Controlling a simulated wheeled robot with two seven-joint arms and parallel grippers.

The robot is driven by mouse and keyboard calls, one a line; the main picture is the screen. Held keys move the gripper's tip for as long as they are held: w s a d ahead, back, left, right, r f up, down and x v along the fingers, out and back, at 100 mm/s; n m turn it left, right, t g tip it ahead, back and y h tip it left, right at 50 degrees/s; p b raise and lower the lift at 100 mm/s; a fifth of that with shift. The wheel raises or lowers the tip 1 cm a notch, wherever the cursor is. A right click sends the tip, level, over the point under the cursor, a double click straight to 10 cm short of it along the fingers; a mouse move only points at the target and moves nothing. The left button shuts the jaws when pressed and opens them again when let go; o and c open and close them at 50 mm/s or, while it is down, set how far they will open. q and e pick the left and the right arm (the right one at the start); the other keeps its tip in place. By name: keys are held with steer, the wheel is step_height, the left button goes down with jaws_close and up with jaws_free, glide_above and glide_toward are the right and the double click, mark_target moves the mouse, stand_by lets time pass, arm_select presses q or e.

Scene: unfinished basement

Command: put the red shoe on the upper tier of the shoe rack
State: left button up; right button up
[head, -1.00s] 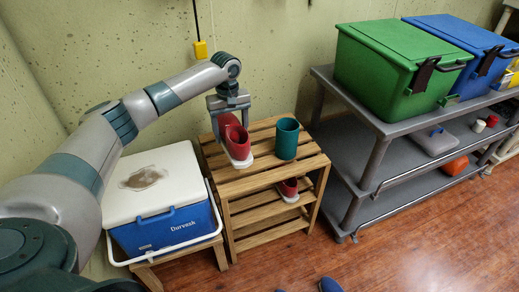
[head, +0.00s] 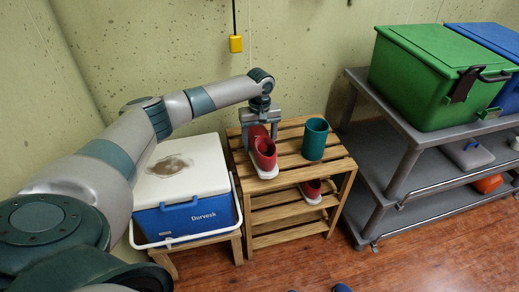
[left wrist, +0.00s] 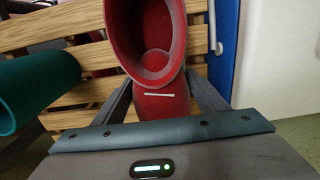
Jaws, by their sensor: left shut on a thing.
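The red shoe (head: 263,153) with a pale sole is at the left part of the slatted wooden rack's upper tier (head: 308,166). Its toe points toward the front edge. I cannot tell whether the sole touches the slats. My left gripper (head: 260,128) is shut on the shoe from above. In the left wrist view, the fingers (left wrist: 160,98) are on either side of the red shoe (left wrist: 178,55), and its opening shows. A second red shoe (head: 312,191) sits on a lower tier. My right gripper is not in view.
A teal cylinder (head: 315,139) stands on the upper tier, right of the held shoe. A blue and white cooler (head: 188,214) is left of the rack. A grey shelf unit (head: 419,137) with a green bin (head: 437,75) stands to the right.

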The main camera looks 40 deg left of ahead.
mark_target(260, 149)
arm_select(q)
step_height(260, 149, down, 2)
steer(key=shift+f, duration=0.6)
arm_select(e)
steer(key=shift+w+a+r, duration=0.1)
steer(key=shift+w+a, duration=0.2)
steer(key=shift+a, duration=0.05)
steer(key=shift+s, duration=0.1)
arm_select(q)
steer(key=o, duration=1.3)
steer(key=shift+f, duration=0.15)
steer(key=shift+c, duration=0.2)
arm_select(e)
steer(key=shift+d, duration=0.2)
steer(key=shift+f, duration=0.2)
